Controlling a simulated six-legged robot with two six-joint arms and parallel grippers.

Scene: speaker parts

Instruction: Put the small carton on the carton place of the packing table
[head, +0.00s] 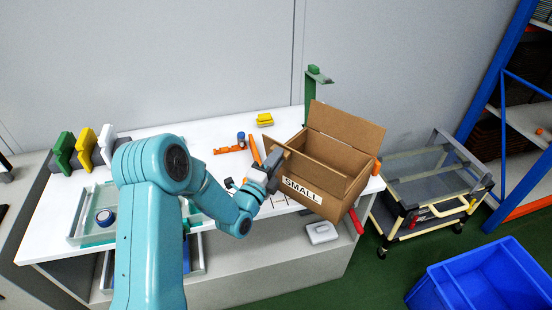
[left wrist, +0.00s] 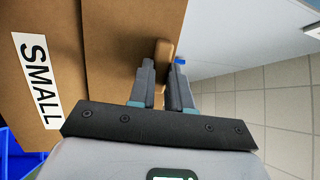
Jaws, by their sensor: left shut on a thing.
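The small carton (head: 345,184) is an open brown box with a white SMALL label, at the right end of the white packing table (head: 215,145). It looks tilted, and I cannot tell whether it touches the table top. My left gripper (head: 273,167) is at the carton's left side, shut on its wall edge. In the left wrist view the carton (left wrist: 110,60) fills the left side, and a brown edge sits between the fingers of the gripper (left wrist: 164,75). The carton hides the table surface under it, so no carton place is clearly visible. My right gripper is out of view.
A green stand (head: 310,90) rises behind the carton. Orange pieces (head: 230,150) and a yellow block (head: 264,120) lie left of it. A wheeled cart (head: 425,185) and a blue bin (head: 480,280) stand right of the table. A tray (head: 85,225) is at left.

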